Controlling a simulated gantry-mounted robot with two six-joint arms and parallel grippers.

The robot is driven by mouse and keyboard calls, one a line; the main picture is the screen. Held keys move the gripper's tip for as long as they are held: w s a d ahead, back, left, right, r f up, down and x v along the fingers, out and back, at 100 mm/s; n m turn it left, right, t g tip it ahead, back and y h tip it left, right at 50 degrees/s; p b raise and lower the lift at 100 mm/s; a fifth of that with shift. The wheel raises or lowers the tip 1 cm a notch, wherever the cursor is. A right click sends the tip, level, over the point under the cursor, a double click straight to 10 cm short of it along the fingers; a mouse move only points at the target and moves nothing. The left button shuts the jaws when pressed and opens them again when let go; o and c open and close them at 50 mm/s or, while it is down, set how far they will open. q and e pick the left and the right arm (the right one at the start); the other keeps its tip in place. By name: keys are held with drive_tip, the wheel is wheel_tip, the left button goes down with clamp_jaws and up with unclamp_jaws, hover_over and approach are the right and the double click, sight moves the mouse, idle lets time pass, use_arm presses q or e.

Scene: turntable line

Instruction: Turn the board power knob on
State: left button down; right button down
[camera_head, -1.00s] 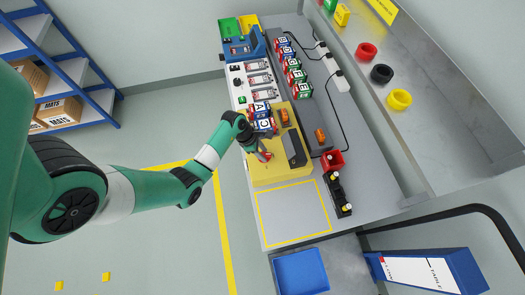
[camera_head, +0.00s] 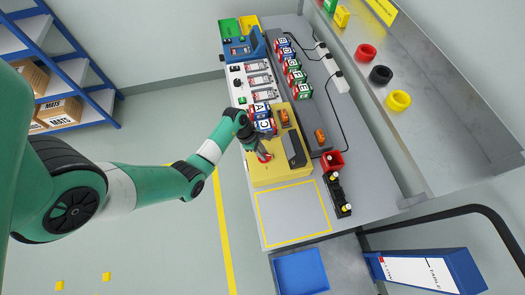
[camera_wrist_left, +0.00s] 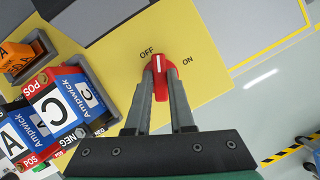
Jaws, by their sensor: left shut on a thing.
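The red power knob (camera_wrist_left: 160,77) sits on the yellow board (camera_wrist_left: 205,32), with OFF printed at its upper left and ON to its right in the left wrist view. Its white mark points up in that view, between the two words and closer to OFF. My left gripper (camera_wrist_left: 158,84) is shut on the knob, one finger on each side. In the head view the left gripper (camera_head: 262,153) is over the left part of the yellow board (camera_head: 268,174), and the knob is mostly hidden by it. My right gripper is not in view.
Battery blocks lettered A and C (camera_wrist_left: 58,108) stand close to the left gripper. An orange block (camera_wrist_left: 18,58) and a dark panel (camera_head: 294,149) are also on the board. A yellow-outlined area (camera_head: 293,213) of the table is clear. A blue bin (camera_head: 301,272) is beyond it.

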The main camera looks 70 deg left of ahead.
use_arm(q)
drive_tip(key=m, duration=0.2)
drive_tip(key=shift+a+m+g+h, duration=0.1)
drive_tip(key=shift+m+g+h, duration=0.3)
drive_tip(key=m+b, duration=0.1)
drive_tip(key=m, duration=0.1)
drive_tip(key=shift+w+m+g+h, duration=0.15)
drive_tip(key=shift+m+g+h, duration=0.25)
drive_tip(key=m+g+b, duration=0.1)
drive_tip(key=m, duration=0.2)
drive_tip(key=shift+f+b, duration=0.15)
drive_tip(key=shift+b, duration=0.15)
drive_tip(key=shift+w+m+g+b, duration=0.15)
drive_tip(key=shift+m+g+b, duration=0.85)
drive_tip(key=shift+m, duration=1.1)
drive_tip(key=c, duration=0.8)
unclamp_jaws()
drive_tip(key=shift+r, duration=0.2)
